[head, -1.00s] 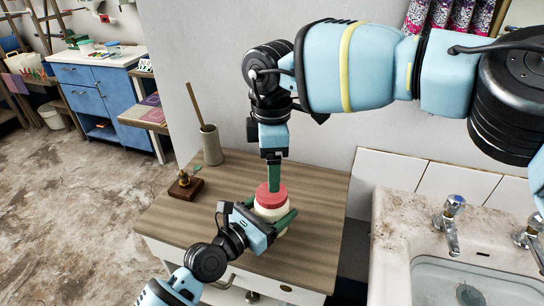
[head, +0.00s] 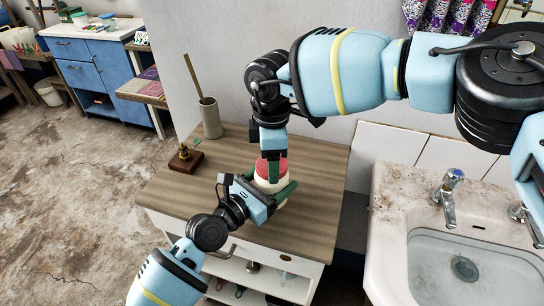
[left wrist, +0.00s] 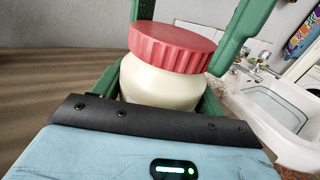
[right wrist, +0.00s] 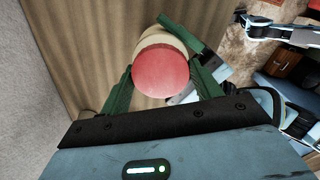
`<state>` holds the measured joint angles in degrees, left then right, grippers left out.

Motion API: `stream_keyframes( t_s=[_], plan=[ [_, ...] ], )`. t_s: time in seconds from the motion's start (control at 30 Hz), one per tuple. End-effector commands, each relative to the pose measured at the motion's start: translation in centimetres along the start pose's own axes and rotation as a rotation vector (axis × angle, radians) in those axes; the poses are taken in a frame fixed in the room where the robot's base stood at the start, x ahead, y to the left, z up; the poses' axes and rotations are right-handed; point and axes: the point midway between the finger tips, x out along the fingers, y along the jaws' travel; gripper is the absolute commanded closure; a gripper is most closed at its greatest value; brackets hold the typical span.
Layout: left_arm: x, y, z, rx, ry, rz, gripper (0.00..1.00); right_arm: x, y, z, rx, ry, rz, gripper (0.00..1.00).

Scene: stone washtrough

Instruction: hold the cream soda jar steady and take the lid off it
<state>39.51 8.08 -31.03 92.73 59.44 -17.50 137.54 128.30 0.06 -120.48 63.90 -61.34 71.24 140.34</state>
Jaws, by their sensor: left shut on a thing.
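The cream soda jar (head: 265,185) stands upright on the wooden top, cream-coloured with a red lid (head: 283,164). The ribbed red lid (left wrist: 172,45) sits on the jar (left wrist: 158,85) in the left wrist view. My left gripper (head: 270,186) is shut on the jar's body from the front, one finger on each side. My right gripper (head: 273,177) comes down from above, its fingers at lid height. In the right wrist view the lid (right wrist: 161,80) lies between its open green fingers; whether they touch it I cannot tell.
A grey pot with a stick (head: 211,118) and a small wooden block with a brass piece (head: 186,159) stand at the back left of the cabinet top (head: 225,175). A stone washtrough with taps (head: 395,195) is on the right. The top's left front is clear.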

Motion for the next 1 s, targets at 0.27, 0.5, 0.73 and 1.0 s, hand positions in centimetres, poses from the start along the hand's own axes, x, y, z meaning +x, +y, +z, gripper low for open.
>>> stream_keyframes(
  t_s=[0.27, 0.5, 0.73, 1.0],
  plan=[
    [-0.02, 0.0, -0.07, 0.0, 0.001, 0.0, 0.93, -0.01, 0.01, -0.01, -0.001, 0.0, 0.0, 0.66],
    [-0.01, -0.01, -0.06, 0.001, 0.001, 0.0, 0.93, 0.05, -0.02, -0.05, -0.207, 0.003, -0.002, 0.66],
    [-0.01, -0.03, -0.06, 0.001, 0.001, -0.001, 0.93, -0.01, 0.02, -0.08, -0.609, 0.004, 0.0, 0.66],
    [-0.01, -0.04, -0.06, 0.001, 0.001, -0.001, 0.93, -0.05, 0.0, -0.13, -1.076, 0.004, 0.0, 0.66]
  ],
)
